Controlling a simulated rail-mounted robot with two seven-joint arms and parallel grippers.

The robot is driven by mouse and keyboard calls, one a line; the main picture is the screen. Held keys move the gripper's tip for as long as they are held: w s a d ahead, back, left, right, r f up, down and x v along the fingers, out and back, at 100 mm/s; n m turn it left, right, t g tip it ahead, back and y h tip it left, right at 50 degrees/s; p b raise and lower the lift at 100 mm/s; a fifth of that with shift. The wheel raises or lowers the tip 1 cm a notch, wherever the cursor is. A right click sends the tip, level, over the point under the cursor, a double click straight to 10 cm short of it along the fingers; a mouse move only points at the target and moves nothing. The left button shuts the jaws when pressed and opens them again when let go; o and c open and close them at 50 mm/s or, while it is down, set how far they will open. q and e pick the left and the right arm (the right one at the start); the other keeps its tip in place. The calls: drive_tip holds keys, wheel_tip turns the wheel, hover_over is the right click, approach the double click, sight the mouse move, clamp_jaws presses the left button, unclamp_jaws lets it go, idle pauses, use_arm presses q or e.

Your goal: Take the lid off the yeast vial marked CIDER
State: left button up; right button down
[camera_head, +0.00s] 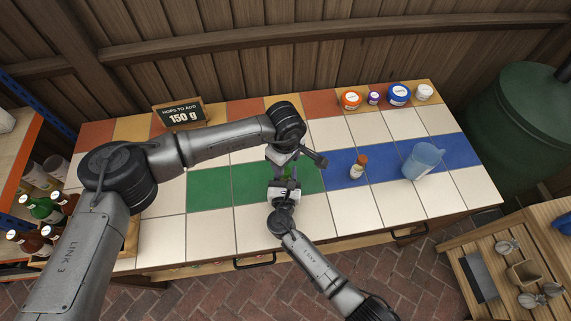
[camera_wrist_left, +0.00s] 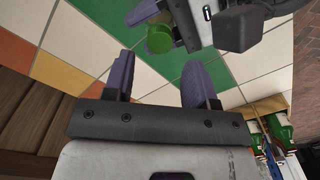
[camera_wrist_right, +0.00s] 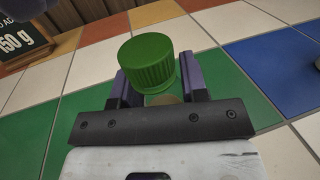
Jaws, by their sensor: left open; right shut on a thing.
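A vial with a ribbed green lid (camera_wrist_right: 147,62) is held upright or nearly so between the fingers of my right gripper (camera_wrist_right: 158,88). The lid is on the vial and stands above the fingers; the body is mostly hidden, and no CIDER marking is readable. The lid (camera_wrist_left: 159,38) also shows in the left wrist view, beyond the fingertips of my left gripper (camera_wrist_left: 160,78), which is open and empty. In the head view both grippers meet over the green tiles. A brown vial with an orange lid (camera_head: 359,168) stands on the blue tiles.
A translucent blue jug (camera_head: 422,160) stands on the right of the blue tiles. Several small jars (camera_head: 398,94) line the back right edge. A sign reading 150 g (camera_head: 179,114) stands at back left. The white tiles in front are clear.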

sight(286, 171)
use_arm(q)
wheel_tip(286, 171, up, 3)
drive_tip(key=m, duration=0.2)
drive_tip(key=shift+m, duration=0.4)
drive_tip(key=shift+f, duration=3.9)
drive_tip(key=shift+c, duration=0.5)
drive_tip(key=c, duration=0.8)
drive_tip(key=n, duration=0.3)
drive_tip(key=shift+c, duration=0.2)
drive_tip(key=o, duration=1)
